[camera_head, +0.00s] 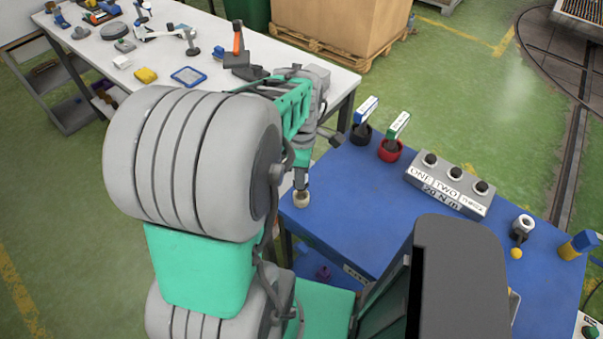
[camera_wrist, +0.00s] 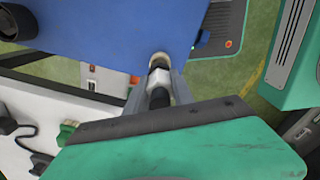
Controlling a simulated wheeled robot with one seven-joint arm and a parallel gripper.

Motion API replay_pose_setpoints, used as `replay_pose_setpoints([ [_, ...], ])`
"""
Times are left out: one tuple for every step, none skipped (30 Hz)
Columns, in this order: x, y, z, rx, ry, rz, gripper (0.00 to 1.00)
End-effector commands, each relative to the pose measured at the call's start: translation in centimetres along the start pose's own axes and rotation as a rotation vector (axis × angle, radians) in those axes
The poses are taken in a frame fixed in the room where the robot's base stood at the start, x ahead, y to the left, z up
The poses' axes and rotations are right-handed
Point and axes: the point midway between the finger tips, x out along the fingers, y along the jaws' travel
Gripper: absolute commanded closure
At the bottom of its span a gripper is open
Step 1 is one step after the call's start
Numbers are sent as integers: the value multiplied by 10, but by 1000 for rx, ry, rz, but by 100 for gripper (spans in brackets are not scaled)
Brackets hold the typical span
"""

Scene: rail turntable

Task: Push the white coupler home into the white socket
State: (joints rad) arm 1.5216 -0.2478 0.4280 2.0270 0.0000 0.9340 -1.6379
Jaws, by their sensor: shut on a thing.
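The white socket (camera_head: 301,199) is a short cream-white ring at the near left corner of the blue table. It also shows in the wrist view (camera_wrist: 161,56) at the table's edge. My gripper (camera_head: 301,182) is just above it in the head view. In the wrist view my gripper (camera_wrist: 157,88) has its grey fingers closed on the coupler (camera_wrist: 157,97), a dark piece with a whitish part. Its dark front end meets the ring's opening. The fingers hide much of the coupler, and I cannot tell how deep it sits.
The blue table (camera_head: 345,205) carries a dark cup (camera_head: 361,135) and a red cup (camera_head: 390,151) with labelled tags, a grey labelled block (camera_head: 449,187) and a white-and-dark fitting (camera_head: 522,227). A white workbench (camera_head: 170,50) with tools stands behind my arm. Green floor lies beyond.

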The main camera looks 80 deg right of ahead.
Motion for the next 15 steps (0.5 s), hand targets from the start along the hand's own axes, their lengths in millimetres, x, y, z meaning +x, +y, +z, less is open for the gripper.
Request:
replay_pose_setpoints([
  [-6,0,0,0,0,1,100],
  [-7,0,0,0,0,1,100],
  [-9,0,0,0,0,1,100],
  [-11,0,0,0,0,1,100],
  [-12,0,0,0,0,1,100],
  [-14,0,0,0,0,1,100],
  [-16,0,0,0,0,1,100],
  [-18,0,0,0,0,1,100],
  [-20,0,0,0,0,1,100],
  [-21,0,0,0,0,1,100],
  [-23,0,0,0,0,1,100],
  [-25,0,0,0,0,1,100],
  [-26,0,0,0,0,1,100],
  [-28,0,0,0,0,1,100],
  [-29,0,0,0,0,1,100],
])
